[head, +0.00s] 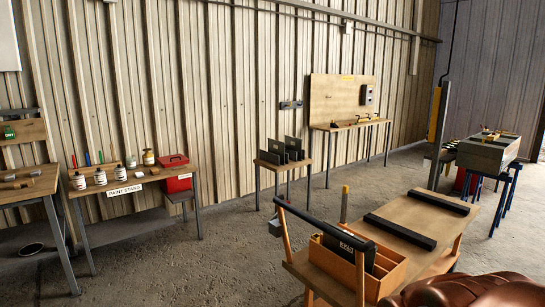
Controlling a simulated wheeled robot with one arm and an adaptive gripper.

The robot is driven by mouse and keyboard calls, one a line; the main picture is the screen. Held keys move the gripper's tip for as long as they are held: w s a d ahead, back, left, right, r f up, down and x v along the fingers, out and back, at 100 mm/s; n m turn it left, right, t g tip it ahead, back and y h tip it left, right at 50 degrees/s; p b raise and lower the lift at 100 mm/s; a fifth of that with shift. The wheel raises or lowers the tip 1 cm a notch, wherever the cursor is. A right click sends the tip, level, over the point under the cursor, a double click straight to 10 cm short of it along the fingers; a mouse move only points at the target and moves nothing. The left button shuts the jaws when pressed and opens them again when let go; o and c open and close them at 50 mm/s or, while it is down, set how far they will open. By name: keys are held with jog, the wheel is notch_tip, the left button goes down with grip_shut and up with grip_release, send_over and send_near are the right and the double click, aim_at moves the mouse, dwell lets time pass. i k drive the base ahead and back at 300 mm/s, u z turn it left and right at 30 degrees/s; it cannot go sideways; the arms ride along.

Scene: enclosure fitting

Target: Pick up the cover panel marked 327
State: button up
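A dark panel (345,250) stands on edge in an open wooden box (385,281) on the low wooden bench in front. It has a white marking on its face, too small to read for certain. More dark panels (293,146) stand upright in a rack on a small table near the middle of the wall; no number on them can be read. I cannot tell which panel is marked 327. My gripper is not in view.
Two dark bars (400,231) lie across the bench (440,221), and a dark rail on wooden posts (325,228) rises at its near end. A PAINT STAND table (130,184) is at left, a workbench (350,124) at the back. Concrete floor (220,240) is open between.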

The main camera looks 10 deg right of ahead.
aim_at(275, 146)
jog(key=u, duration=0.45)
jog(key=i, duration=5.2)
jog(key=z, duration=2.2)
jog(key=i, duration=2.55)
jog(key=z, duration=0.05)
